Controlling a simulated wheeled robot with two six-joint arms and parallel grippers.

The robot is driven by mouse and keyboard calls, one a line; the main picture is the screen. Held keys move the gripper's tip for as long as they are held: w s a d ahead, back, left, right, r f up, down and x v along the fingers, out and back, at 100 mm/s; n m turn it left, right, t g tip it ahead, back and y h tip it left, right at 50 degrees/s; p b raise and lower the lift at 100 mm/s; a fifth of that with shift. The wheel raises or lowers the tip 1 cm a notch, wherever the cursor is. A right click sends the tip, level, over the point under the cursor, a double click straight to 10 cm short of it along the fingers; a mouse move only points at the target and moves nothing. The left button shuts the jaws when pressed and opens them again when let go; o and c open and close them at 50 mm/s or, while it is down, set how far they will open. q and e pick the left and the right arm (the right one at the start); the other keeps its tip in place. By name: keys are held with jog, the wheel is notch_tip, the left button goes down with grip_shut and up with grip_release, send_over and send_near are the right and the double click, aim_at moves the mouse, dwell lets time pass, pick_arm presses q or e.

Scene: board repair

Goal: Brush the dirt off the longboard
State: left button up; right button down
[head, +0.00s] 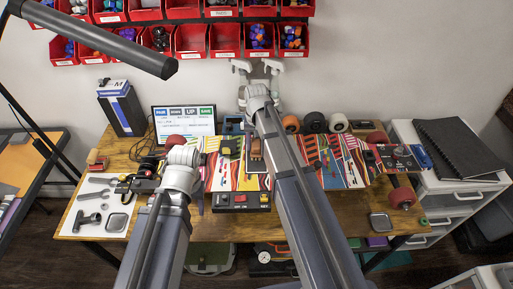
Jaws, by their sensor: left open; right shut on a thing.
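The longboard (340,165) lies across the bench with a bright striped deck and red wheels (402,197). The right gripper (256,72) is beyond the board, near the wall. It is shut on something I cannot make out. My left gripper (148,178) is open at the board's left end, beside dark tools. Brush and dirt cannot be told apart from the clutter.
Red parts bins (190,42) hang on the wall. A screen (185,122) and a blue-and-black box (122,108) stand at the back left. Hand tools lie on a white mat (70,222). A dark lamp arm (100,40) hangs at upper left. A drawer unit (455,200) stands right.

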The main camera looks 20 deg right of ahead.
aim_at(257, 155)
jog(key=shift+w+d, duration=0.1)
jog(key=shift+w, duration=0.15)
jog(key=shift+w+d, duration=0.25)
jog(key=shift+w, duration=0.7)
jog(key=shift+w+d, duration=0.25)
jog(key=shift+w, duration=0.65)
jog(key=shift+s, duration=0.15)
jog(key=shift+s+a, duration=0.3)
jog(key=shift+s, duration=0.6)
jog(key=shift+s+a, duration=0.25)
jog(key=shift+s, duration=0.65)
jog(key=shift+s, duration=0.1)
jog(key=shift+s+a+f, duration=0.1)
jog(key=shift+s+a, duration=0.15)
jog(key=shift+s, duration=0.65)
jog(key=shift+s+a, duration=0.25)
jog(key=shift+s, duration=0.65)
jog(key=shift+s, duration=0.1)
